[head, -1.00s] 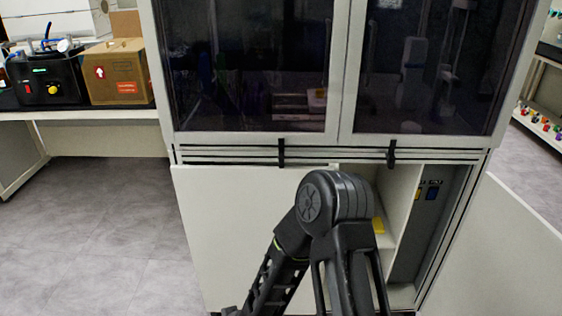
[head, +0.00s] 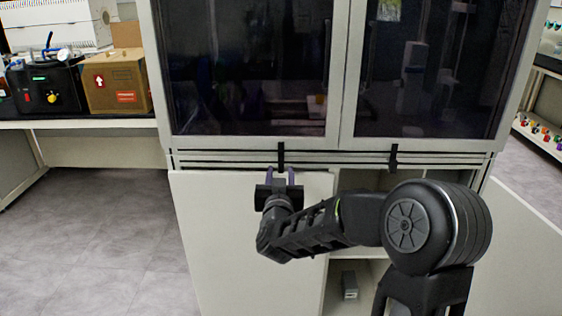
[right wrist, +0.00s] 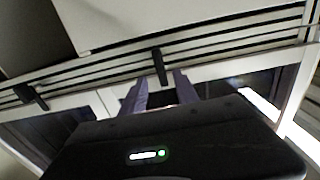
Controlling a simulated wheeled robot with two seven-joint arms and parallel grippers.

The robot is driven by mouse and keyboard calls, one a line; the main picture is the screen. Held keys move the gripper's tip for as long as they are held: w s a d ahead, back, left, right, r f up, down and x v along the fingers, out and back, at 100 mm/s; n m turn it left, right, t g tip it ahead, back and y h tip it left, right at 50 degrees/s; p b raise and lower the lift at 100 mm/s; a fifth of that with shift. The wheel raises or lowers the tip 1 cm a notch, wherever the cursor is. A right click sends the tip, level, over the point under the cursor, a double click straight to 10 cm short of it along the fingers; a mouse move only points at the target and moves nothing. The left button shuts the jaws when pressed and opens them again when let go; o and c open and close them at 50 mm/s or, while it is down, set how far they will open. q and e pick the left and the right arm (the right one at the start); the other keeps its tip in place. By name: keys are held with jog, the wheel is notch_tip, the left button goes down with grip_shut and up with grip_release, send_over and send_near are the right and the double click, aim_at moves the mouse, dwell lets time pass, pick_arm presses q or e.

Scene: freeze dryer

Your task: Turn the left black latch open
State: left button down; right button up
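The left black latch (head: 281,155) hangs vertically on the slatted strip below the left glass door. My right gripper (head: 280,176) is just below it, fingers pointing up, spread apart and empty. In the right wrist view the latch (right wrist: 158,66) is centred beyond the gap between the two purple-grey fingertips (right wrist: 160,84); it seems just ahead of them, and I cannot tell whether they touch. The right black latch (head: 393,155) also hangs vertically, below the right glass door. My left gripper is not in view.
The glass-doored cabinet (head: 345,100) stands ahead. Below it are a white panel (head: 225,240) and an open compartment holding a small grey box (head: 349,285). A bench with a cardboard box (head: 117,84) is at left. The floor at left is clear.

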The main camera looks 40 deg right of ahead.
aim_at(281, 163)
jog(key=x, duration=0.7)
jog(key=shift+w+d+p, duration=0.15)
jog(key=shift+p, duration=0.25)
jog(key=shift+c, duration=0.5)
grip_shut()
